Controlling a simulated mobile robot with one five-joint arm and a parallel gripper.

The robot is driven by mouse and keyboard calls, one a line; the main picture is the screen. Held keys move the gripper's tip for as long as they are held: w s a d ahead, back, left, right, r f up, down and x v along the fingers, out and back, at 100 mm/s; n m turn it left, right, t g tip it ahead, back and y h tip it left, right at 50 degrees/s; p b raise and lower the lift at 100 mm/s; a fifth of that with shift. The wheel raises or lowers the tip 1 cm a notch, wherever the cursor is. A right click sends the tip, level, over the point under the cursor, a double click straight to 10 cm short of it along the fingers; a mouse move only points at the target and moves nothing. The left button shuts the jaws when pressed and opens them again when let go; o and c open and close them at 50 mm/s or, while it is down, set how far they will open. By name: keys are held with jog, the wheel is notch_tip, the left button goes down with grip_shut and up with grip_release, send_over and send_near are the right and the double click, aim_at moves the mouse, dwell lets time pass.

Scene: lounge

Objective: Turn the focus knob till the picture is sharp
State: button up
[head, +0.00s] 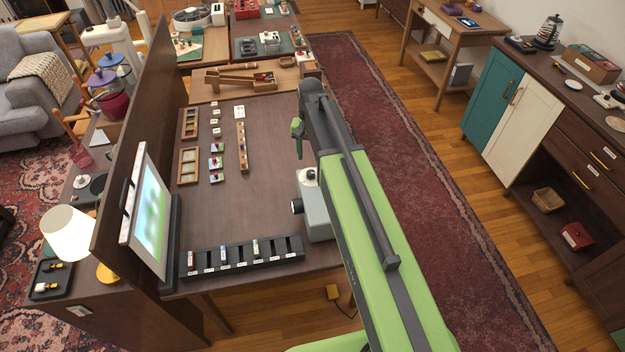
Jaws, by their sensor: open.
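A pale grey projector (316,222) stands at the right edge of the brown table. A dark round lens (297,206) on its left side faces the screen. A small round white part with a dark centre (309,175), possibly the focus knob, shows at its top. The standing screen (152,218) at the left shows a blurred green and pale blue picture. My gripper (297,128) is open, above the table and behind the projector in the view, apart from it. My green arm covers the projector's right side. The fingertips show only small.
A black slotted rack (240,256) with several small upright pieces lies along the table's front edge, between screen and projector. Wooden trays (187,166) and small blocks lie farther back. Bare tabletop lies between screen and projector. A red runner (400,150) covers the floor at right.

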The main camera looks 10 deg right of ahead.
aim_at(312, 172)
notch_tip(312, 172, down, 8)
jog(key=b, duration=0.6)
jog(key=shift+r, duration=0.1)
grip_shut()
jog(key=shift+d, duration=0.2)
